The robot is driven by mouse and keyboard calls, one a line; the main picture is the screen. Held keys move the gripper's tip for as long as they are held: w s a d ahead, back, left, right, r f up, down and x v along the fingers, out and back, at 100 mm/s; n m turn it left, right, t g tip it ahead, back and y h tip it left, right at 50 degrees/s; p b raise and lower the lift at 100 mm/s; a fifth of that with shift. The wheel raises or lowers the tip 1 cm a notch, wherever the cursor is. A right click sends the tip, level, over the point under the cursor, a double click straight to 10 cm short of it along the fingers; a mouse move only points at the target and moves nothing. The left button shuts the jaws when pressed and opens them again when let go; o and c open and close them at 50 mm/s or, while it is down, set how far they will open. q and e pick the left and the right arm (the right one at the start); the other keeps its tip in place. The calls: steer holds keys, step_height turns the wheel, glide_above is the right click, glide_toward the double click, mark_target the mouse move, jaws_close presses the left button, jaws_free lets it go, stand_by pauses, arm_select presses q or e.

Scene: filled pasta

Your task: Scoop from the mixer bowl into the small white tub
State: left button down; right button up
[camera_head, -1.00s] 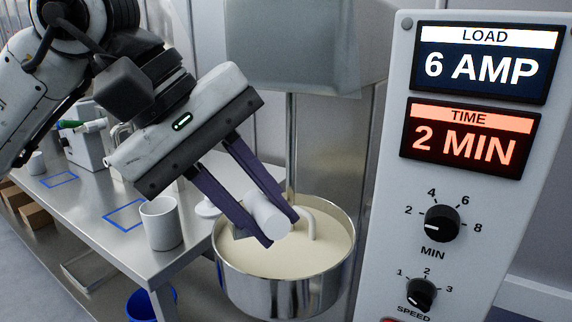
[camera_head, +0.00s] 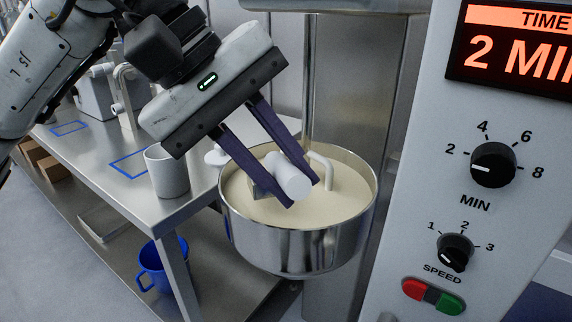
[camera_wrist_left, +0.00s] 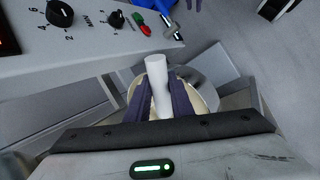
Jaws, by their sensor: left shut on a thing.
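The mixer bowl (camera_head: 300,248) is a round steel bowl of pale, smooth mix (camera_head: 335,205). It also shows in part in the wrist view (camera_wrist_left: 205,88), behind my fingers. My left gripper (camera_head: 303,193) is over the bowl, its dark fingers shut on a white cylinder (camera_head: 290,182), which looks like a scoop handle. The cylinder shows in the wrist view (camera_wrist_left: 158,85) between the fingers. A grey-white piece beside it is partly hidden; I cannot tell whether it touches the mix. A small white tub (camera_head: 168,175) stands upright on the steel table, left of the bowl. My right gripper is not in view.
A curved mixer tool (camera_head: 326,170) rises from the mix beside my fingers. The mixer column (camera_head: 345,90) stands behind, and the control panel (camera_head: 480,230) on the right. A white round item (camera_head: 215,158) sits near the table's edge. A blue jug (camera_head: 163,264) is below.

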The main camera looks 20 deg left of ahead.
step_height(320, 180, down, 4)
steer(key=b, duration=0.5)
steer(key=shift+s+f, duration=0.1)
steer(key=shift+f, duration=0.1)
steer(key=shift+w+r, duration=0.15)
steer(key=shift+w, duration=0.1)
stand_by(0.3)
stand_by(0.4)
